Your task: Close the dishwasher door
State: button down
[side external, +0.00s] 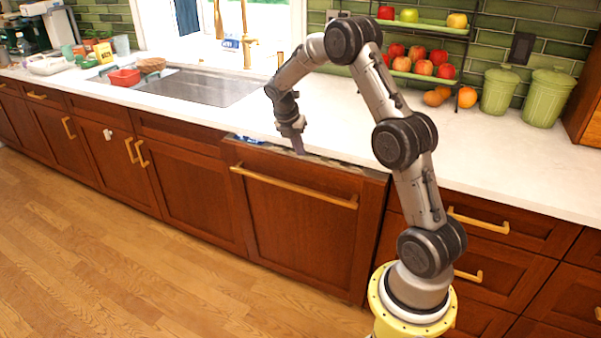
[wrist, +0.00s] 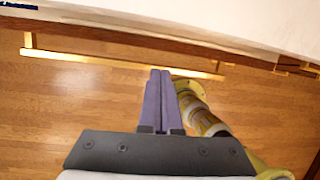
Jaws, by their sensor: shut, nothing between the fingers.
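The dishwasher door (side external: 295,222) is a reddish-brown wood panel with a long gold bar handle (side external: 290,187). It stands nearly upright, and its top edge sits slightly out from the counter front, with a narrow gap showing along the top. My gripper (side external: 299,151) points down close to the door's top edge, above the handle. In the wrist view its two purple fingers (wrist: 160,72) are pressed together with nothing between them, and their tips overlap the handle (wrist: 120,61) in the picture. I cannot tell whether the fingers touch the door.
The white countertop (side external: 345,160) runs behind the door. A sink (side external: 210,86) lies to the left and green canisters (side external: 545,97) stand at the right. Cabinets with gold handles flank the door. The wood floor (side external: 130,260) in front is clear.

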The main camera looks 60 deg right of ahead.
jog(key=s+a+f+n+g+h, duration=0.1)
jog(key=a+f+n+g+h, duration=0.15)
jog(key=f, duration=0.35)
jog(key=s+a+f+n+g+h, duration=0.1)
jog(key=a+f+n+g+h, duration=0.2)
jog(key=f, duration=0.4)
jog(key=n+t+h, duration=0.6)
jog(key=n+t, duration=0.1)
jog(key=n, duration=0.5)
send_near(307, 200)
jog(key=shift+m+g, duration=0.25)
jog(key=x, duration=0.5)
jog(key=shift+a+f, duration=0.1)
jog(key=shift+f, duration=0.15)
jog(key=shift+w+d+r, duration=0.1)
jog(key=shift+d, duration=0.7)
